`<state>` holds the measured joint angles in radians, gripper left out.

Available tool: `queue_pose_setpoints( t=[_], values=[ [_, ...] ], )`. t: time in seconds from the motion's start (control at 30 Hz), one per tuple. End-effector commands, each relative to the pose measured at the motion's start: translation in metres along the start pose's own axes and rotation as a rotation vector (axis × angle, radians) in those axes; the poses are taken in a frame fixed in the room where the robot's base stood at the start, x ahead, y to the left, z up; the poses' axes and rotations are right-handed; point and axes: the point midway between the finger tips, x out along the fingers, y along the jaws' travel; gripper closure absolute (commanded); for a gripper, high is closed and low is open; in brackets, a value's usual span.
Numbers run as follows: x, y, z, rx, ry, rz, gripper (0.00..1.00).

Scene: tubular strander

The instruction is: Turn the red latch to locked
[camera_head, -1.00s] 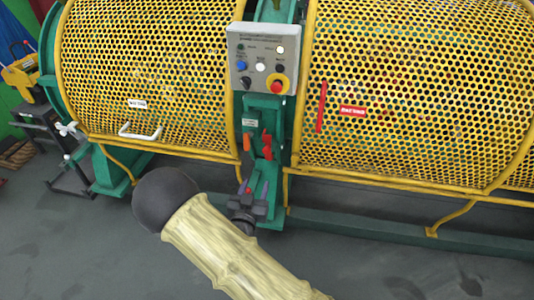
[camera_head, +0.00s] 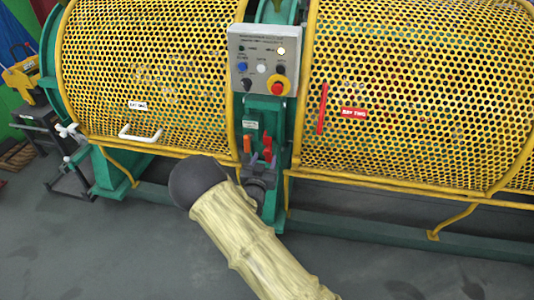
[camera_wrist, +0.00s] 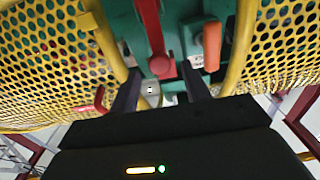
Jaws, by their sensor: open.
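The red latch (camera_head: 267,143) is on the green post below the control box, right of an orange lever (camera_head: 247,143). In the wrist view the red latch (camera_wrist: 152,30) is a red bar with a round end, and the orange lever (camera_wrist: 212,45) is to its right. My gripper (camera_wrist: 160,88) is open. Its two dark fingers lie on either side of the latch's round end in the picture; I cannot tell whether they touch it. In the head view my gripper (camera_head: 263,166) is just below the latch, and my forearm hides part of the post.
The grey control box (camera_head: 263,60) with buttons sits above the levers. Yellow mesh guards (camera_head: 150,70) stand on both sides, with yellow frame tubes close to the gripper. A red bar (camera_head: 322,108) is on the right guard. The grey floor in front is clear.

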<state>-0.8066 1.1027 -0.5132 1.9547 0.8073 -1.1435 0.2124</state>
Motion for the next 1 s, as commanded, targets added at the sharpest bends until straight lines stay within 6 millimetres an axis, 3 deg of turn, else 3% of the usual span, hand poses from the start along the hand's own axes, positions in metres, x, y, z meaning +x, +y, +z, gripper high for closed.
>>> queue_pose_setpoints(
  t=[0.23, 0.6, 0.87, 1.0],
  values=[
    [0.037, 0.000, 0.000, 0.001, 0.002, 0.000, 0.53],
    [0.044, 0.000, -0.001, 0.000, 0.001, 0.000, 0.53],
    [0.043, -0.001, 0.000, 0.000, 0.001, -0.001, 1.00],
    [0.043, 0.000, 0.000, 0.000, 0.000, -0.001, 1.00]
  ],
)
